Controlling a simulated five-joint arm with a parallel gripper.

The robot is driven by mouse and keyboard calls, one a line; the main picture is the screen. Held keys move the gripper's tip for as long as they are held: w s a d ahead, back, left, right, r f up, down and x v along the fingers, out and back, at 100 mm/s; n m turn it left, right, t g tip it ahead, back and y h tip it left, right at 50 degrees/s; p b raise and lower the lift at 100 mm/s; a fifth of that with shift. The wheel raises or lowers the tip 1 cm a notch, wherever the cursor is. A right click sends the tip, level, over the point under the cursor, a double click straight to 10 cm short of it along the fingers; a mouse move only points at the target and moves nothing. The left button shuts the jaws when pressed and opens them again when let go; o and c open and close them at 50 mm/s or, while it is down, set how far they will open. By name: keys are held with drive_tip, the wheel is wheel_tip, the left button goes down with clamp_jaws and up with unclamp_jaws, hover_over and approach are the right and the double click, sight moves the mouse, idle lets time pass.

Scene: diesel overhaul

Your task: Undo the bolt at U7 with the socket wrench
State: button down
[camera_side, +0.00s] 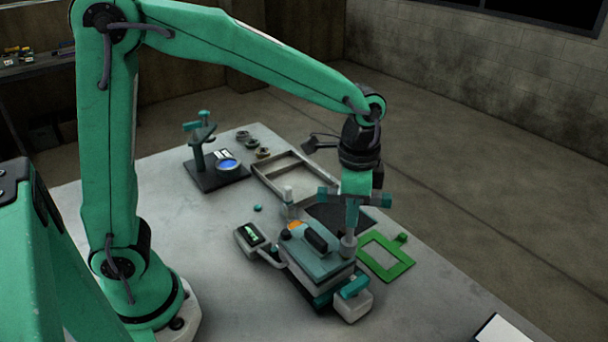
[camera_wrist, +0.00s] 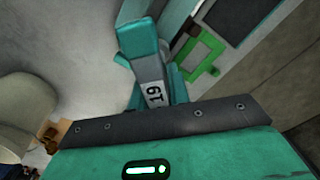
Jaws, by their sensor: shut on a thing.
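The socket wrench (camera_side: 348,245) hangs upright below my gripper (camera_side: 353,208), with its pale grey socket at the lower end. My gripper is shut on the wrench. In the wrist view a teal and grey piece marked "19" (camera_wrist: 155,95) shows beyond my gripper's dark bar. The socket is at the right top edge of a teal engine-like block (camera_side: 318,262); I cannot tell whether it touches or sits over a bolt. No U7 label is readable, and the bolt is hidden.
A green frame (camera_side: 375,268) lies right of the block. A shallow tray (camera_side: 268,185) and a dark stand with a blue disc (camera_side: 205,180) are behind. A small box with a green display (camera_side: 248,240) is left of the block. The table's front left is clear.

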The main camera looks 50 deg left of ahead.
drive_tip(key=n, duration=0.6)
drive_tip(key=shift+n, duration=0.3)
drive_tip(key=n, duration=0.6)
drive_tip(key=shift+n, duration=0.3)
drive_tip(key=n, duration=0.5)
drive_tip(key=shift+n, duration=0.3)
drive_tip(key=n, duration=0.5)
drive_tip(key=shift+r, duration=0.1)
drive_tip(key=shift+r, duration=0.1)
drive_tip(key=shift+r, duration=0.7)
